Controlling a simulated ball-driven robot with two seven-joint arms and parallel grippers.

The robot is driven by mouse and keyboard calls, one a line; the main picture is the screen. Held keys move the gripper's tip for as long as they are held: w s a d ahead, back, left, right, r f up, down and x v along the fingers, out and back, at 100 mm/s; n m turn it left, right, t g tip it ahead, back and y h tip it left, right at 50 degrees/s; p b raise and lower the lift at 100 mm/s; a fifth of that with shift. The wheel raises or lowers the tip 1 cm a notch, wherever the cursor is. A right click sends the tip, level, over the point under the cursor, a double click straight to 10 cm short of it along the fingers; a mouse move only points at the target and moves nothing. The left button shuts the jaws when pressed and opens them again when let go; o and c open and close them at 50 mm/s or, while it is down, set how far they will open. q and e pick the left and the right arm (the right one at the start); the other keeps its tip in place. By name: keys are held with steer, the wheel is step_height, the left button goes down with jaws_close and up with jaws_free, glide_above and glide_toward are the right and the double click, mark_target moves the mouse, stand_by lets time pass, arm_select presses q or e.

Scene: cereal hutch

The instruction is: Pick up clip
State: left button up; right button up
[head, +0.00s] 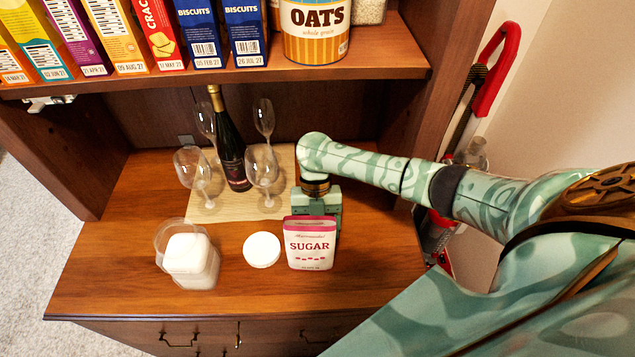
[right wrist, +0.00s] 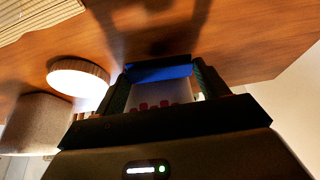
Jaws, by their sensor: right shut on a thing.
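My right gripper (right wrist: 160,80) points down behind the sugar bag and is shut on a blue bar, which I take for the clip (right wrist: 160,72); it spans the gap between the fingertips in the right wrist view. In the head view the right gripper (head: 318,208) shows only in its upper part, and the clip is hidden. The sugar bag (head: 310,247), white with a pink top, stands upright just in front of the gripper. A pale patch with pink marks shows between the fingers in the wrist view. My left gripper is not in view.
A white round lid (head: 262,249) lies left of the bag, beside a clear jar (head: 187,257) with white contents. Behind are a bottle (head: 231,150) and several glasses on a light board (head: 235,210). A shelf (head: 230,76) with boxes hangs above. Counter right of the bag is clear.

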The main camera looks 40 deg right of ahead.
step_height(320, 180, up, 5)
steer(key=shift+r+p, duration=0.1)
steer(key=shift+p, duration=0.9)
steer(key=w+d+b, duration=0.1)
steer(key=w+d, duration=0.1)
steer(key=w+d+f+b, duration=0.1)
steer(key=w+d, duration=0.1)
steer(key=w, duration=0.1)
steer(key=w+d+b, duration=0.2)
steer(key=d, duration=0.1)
steer(key=shift+w+f, duration=0.15)
steer(key=shift+w, duration=0.25)
steer(key=w+d+b, duration=0.2)
steer(key=b, duration=0.1)
steer(key=w+d+b, duration=0.3)
steer(key=shift+w+d+f, duration=0.1)
steer(key=shift+w+d, duration=0.05)
steer(key=shift+w, duration=0.15)
steer(key=shift+w+d+b, duration=0.25)
steer(key=shift+b, duration=0.05)
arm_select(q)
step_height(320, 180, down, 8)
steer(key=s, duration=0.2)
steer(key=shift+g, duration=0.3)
arm_select(e)
steer(key=shift+w+d+r, duration=0.25)
steer(key=shift+d+r, duration=0.05)
steer(key=shift+r, duration=0.2)
